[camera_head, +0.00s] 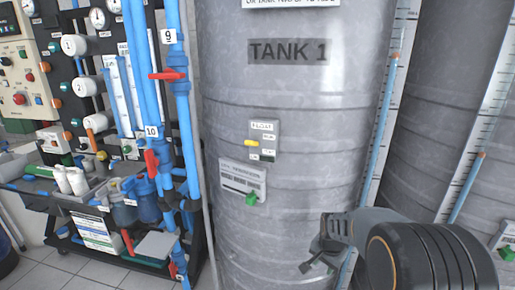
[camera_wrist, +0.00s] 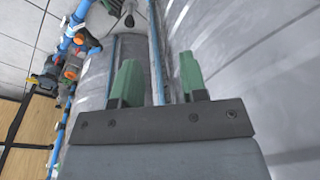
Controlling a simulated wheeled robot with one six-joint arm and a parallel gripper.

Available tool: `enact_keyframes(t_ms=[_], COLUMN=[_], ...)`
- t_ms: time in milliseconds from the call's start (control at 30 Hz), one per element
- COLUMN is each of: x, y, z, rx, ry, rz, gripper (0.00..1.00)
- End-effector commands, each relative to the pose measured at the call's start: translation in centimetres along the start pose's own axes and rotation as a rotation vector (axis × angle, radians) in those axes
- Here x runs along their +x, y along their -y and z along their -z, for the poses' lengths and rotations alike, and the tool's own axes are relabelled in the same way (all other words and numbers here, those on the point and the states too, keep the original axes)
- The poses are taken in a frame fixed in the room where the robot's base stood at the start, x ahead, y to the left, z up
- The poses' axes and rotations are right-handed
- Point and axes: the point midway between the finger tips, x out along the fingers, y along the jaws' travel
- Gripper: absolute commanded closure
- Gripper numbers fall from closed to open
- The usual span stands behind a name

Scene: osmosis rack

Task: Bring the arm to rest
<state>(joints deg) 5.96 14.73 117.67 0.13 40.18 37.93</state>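My arm reaches in from the lower right of the head view, with dark rounded links at the corner. My gripper (camera_head: 318,262) is in front of the lower part of the grey metal tank labelled TANK 1 (camera_head: 290,90). In the wrist view my gripper (camera_wrist: 160,80) shows two green fingers standing apart with nothing between them. Behind them are grey metal surfaces and a blue tube (camera_wrist: 156,50). I cannot tell the exact distance from the fingers to the tank.
A float switch plate with a yellow lever (camera_head: 252,143) and a label with a green knob (camera_head: 251,199) are on the tank. A rack with blue pipes (camera_head: 183,110), red valve handles (camera_head: 168,76) and gauges stands left. A second tank (camera_head: 440,130) stands right. Tiled floor (camera_head: 40,270) shows lower left.

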Motion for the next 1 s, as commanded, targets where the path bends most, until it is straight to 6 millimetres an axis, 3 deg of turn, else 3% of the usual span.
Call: enact_keyframes(t_ms=[33, 100, 200, 300, 400, 500, 633, 1000], x=[-6.2, -11.6, -18.0, -22.9, -26.4, -28.6, -30.1, -30.5], y=[0.0, -0.5, -1.6, -2.7, -3.8, -4.7, -5.5, -5.9], z=[-0.8, -2.5, -4.9, -7.2, -9.1, -10.4, -11.6, -12.1], rx=[-0.072, -0.185, -0.338, -0.473, -0.585, -0.669, -0.739, -0.775], ry=[-0.021, -0.042, -0.073, -0.101, -0.127, -0.147, -0.162, -0.170], rz=[0.018, 0.034, 0.054, 0.068, 0.078, 0.084, 0.088, 0.089], gripper=[0.61, 0.61, 0.61, 0.61, 0.61, 0.61, 0.61, 0.61])
